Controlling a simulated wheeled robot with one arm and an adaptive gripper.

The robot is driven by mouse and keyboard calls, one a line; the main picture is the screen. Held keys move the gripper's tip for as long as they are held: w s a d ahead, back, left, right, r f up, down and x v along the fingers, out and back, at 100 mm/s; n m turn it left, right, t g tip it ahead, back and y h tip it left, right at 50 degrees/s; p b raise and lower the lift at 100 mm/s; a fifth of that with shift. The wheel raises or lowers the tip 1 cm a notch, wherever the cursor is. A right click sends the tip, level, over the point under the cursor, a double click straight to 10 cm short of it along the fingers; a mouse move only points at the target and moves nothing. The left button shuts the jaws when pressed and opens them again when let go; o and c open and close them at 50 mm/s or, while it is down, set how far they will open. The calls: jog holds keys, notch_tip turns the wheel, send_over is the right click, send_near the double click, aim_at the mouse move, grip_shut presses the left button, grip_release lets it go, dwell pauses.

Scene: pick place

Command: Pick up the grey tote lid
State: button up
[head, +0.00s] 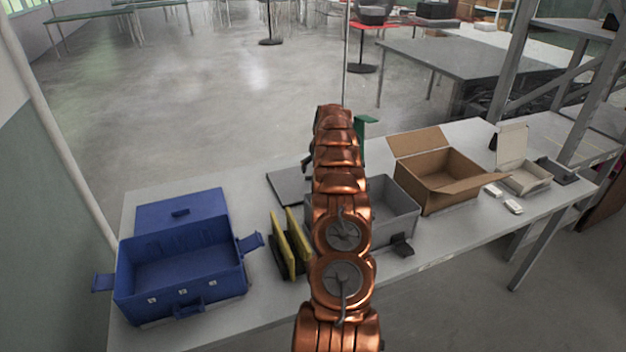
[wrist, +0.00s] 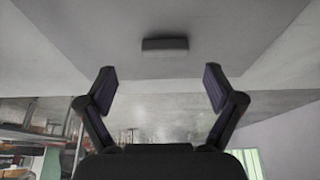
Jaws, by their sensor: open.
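The grey tote lid (head: 287,188) lies flat on the table, left of my arm in the head view, and my arm hides its right part. In the wrist view a grey panel, which looks like this lid (wrist: 225,30), fills the top middle, with a dark block-shaped handle (wrist: 165,45) on it. My gripper (wrist: 160,84) is open and empty, its two fingers wide apart below the handle in the picture and not touching it. In the head view my gripper is mostly hidden behind my arm. The grey tote (head: 397,208) stands open, partly behind my arm.
A blue tote (head: 181,272) with its lid is at left. Yellow-and-black upright pieces (head: 290,243) stand between it and my arm. An open cardboard box (head: 437,178), a small beige box (head: 524,178) and small white items (head: 513,207) are at right. A green thing (head: 367,128) shows behind my arm.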

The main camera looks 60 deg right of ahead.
jog(key=shift+a+p+x, duration=0.15)
jog(key=shift+p+x, duration=0.25)
jog(key=shift+x, duration=0.3)
jog(key=shift+a+p+x, duration=0.15)
jog(key=shift+p+x, duration=0.25)
jog(key=shift+x, duration=0.25)
jog(key=shift+p+x, duration=0.3)
jog(key=shift+x, duration=0.8)
jog(key=shift+w, duration=0.1)
jog(key=c, duration=1.4)
